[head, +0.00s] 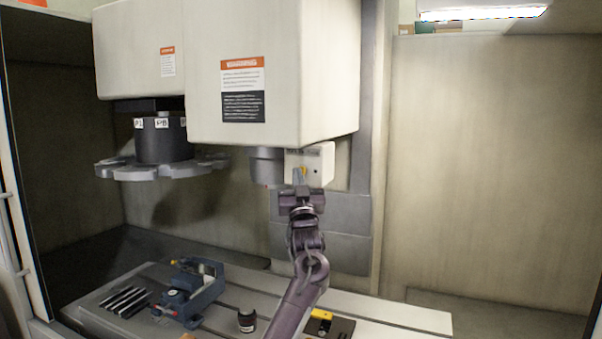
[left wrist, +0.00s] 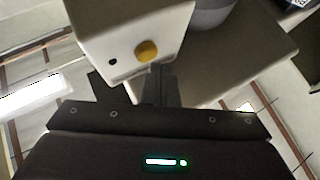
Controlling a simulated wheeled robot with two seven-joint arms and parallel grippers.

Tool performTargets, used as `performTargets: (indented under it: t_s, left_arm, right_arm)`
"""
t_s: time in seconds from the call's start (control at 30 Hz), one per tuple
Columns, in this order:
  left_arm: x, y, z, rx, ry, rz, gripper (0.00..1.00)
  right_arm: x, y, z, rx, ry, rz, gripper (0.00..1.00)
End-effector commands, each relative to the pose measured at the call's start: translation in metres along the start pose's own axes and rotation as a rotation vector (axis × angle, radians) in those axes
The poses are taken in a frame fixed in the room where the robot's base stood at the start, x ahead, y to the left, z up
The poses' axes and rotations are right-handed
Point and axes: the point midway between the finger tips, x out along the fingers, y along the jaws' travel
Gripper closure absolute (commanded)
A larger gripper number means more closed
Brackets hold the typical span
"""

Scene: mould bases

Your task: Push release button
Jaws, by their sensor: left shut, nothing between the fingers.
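The release button (left wrist: 147,50) is a round yellow knob on the face of a white box, with a small dark hole beside it. In the head view the white box (head: 322,160) sits beside the grey spindle nose, under the large machine head. My left gripper (head: 301,178) points up at the box from below, its fingers shut and empty. In the left wrist view the fingertips (left wrist: 160,70) lie right at the lower edge of the button in the picture. I cannot tell whether they touch it. My right gripper is not in view.
A round tool carousel (head: 160,168) hangs at the left. Below, the machine table (head: 400,315) bears a blue vise (head: 205,290), metal bars (head: 125,300), a small dark cylinder (head: 247,320) and a yellow-topped block (head: 320,316). The space right of my arm is clear.

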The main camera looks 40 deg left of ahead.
Motion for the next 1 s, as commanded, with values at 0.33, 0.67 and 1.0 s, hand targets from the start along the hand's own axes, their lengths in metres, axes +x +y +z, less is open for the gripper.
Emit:
performTargets:
  t_s: [0.33,0.67,1.0]
  left_arm:
    - [0.0017,0.0011,0.0007,-0.001,0.001,0.0,1.0]
    - [0.0034,0.0025,0.0024,0.0,0.0,-0.001,1.0]
    - [0.0064,0.0045,0.0041,-0.001,0.001,-0.001,1.0]
  right_arm:
    - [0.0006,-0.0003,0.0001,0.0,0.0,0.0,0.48]
    - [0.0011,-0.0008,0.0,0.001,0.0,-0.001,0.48]
    - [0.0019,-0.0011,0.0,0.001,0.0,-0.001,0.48]
